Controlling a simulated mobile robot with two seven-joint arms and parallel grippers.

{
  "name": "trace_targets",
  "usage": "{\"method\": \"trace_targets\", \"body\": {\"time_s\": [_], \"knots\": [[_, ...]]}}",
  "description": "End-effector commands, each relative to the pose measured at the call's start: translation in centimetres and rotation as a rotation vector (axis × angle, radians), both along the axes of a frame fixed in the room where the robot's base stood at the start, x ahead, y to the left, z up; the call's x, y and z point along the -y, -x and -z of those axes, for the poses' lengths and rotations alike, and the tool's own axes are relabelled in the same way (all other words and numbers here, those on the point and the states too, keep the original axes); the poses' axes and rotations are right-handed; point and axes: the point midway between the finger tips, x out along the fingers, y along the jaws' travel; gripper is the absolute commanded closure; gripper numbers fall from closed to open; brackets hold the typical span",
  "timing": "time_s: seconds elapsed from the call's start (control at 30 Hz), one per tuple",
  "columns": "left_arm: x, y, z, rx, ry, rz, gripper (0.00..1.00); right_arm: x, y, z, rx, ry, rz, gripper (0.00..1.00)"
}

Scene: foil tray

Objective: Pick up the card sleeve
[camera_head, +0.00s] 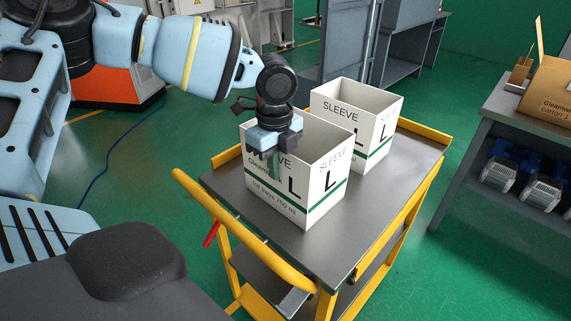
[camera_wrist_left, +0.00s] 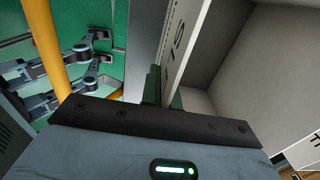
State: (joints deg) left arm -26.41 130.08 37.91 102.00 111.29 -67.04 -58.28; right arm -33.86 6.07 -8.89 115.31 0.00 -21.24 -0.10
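The nearer card sleeve (camera_head: 325,185), an open-topped white box with a green stripe and a large "L", stands upright on the cart top. My left gripper (camera_head: 276,165) points down at its near wall's upper edge, one finger outside over the printed face. In the left wrist view, the fingers (camera_wrist_left: 165,90) are close together, one each side of the sleeve's wall (camera_wrist_left: 184,45), and look shut on it. A second, similar sleeve (camera_head: 377,125) stands just behind it. Whether the nearer sleeve's base touches the cart is hard to tell. My right gripper is out of view.
The cart has a dark grey top (camera_head: 310,252) with yellow rails (camera_head: 245,235); its right strip is bare. A grey bench (camera_head: 500,112) with a brown carton (camera_head: 547,92) stands at the right. Green floor lies between.

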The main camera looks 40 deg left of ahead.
Motion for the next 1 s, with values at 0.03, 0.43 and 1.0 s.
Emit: {"method": "trace_targets", "body": {"time_s": [0.03, 0.43, 1.0], "knots": [[0.0, 0.0, -0.2, 0.002, 0.0, 0.0, 1.0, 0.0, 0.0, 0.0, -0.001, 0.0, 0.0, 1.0], [0.0, -0.1, -5.3, 0.007, 0.001, 0.0, 1.0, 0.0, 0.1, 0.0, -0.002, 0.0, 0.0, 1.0], [0.0, -0.1, -17.0, 0.002, 0.0, -0.001, 1.0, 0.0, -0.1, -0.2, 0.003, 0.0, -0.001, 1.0]]}}
